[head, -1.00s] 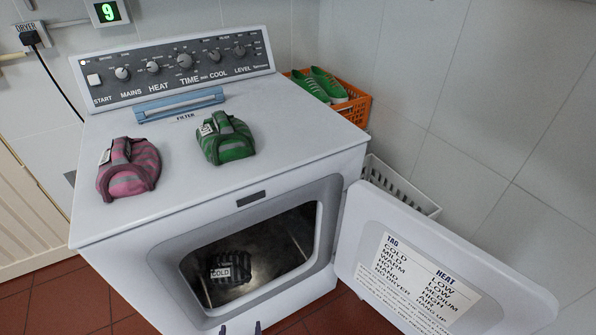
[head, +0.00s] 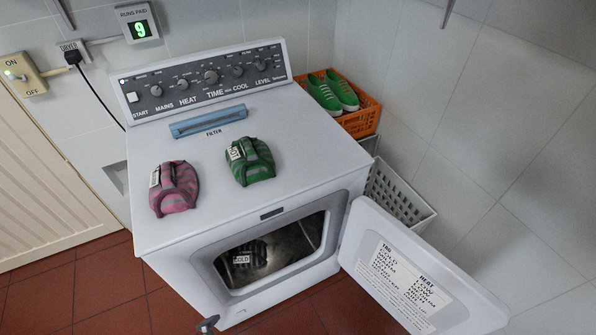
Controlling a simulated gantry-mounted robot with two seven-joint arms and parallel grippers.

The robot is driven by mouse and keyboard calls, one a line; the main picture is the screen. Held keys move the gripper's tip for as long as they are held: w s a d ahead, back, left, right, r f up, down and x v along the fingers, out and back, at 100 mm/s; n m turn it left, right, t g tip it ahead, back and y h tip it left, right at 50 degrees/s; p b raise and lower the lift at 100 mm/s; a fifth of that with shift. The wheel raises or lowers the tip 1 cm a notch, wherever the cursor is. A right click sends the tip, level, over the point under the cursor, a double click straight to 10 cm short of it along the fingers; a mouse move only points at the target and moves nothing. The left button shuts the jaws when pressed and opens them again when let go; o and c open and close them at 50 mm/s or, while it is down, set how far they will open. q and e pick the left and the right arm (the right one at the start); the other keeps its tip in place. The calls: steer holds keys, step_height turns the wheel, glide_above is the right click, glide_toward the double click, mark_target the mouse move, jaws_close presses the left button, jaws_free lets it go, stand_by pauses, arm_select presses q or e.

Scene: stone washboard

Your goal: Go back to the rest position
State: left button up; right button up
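Only small dark tips of my own grippers or arms show at the bottom edge of the head view. One dark tip (head: 207,325) is in front of the dryer's lower front, apart from the door, and another sliver lies further left. I cannot tell which arm each belongs to. No held thing shows. The white dryer (head: 300,190) stands with its door (head: 420,270) swung open to the right. A black striped garment (head: 251,255) with a "COLD" tag lies inside the drum. A pink striped garment (head: 174,190) and a green striped garment (head: 250,162) lie on the top.
A blue filter handle (head: 208,121) sits behind the garments. Right of the dryer are an orange crate (head: 364,122) with green shoes (head: 333,93) and a white basket (head: 399,193). A counter (head: 140,26) reads 9; a wall switch (head: 23,76) is at left. Red floor is clear at lower left.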

arm_select(q)
steer(key=s+a+r+n+g, duration=0.1)
steer(key=s+r+n+g, duration=0.3)
steer(key=n, duration=0.9)
step_height(320, 180, up, 39)
steer(key=t+p, duration=0.1)
steer(key=p, duration=3.7)
steer(key=shift+s+m, duration=0.3)
steer(key=shift+s, duration=0.15)
steer(key=shift+r, duration=0.1)
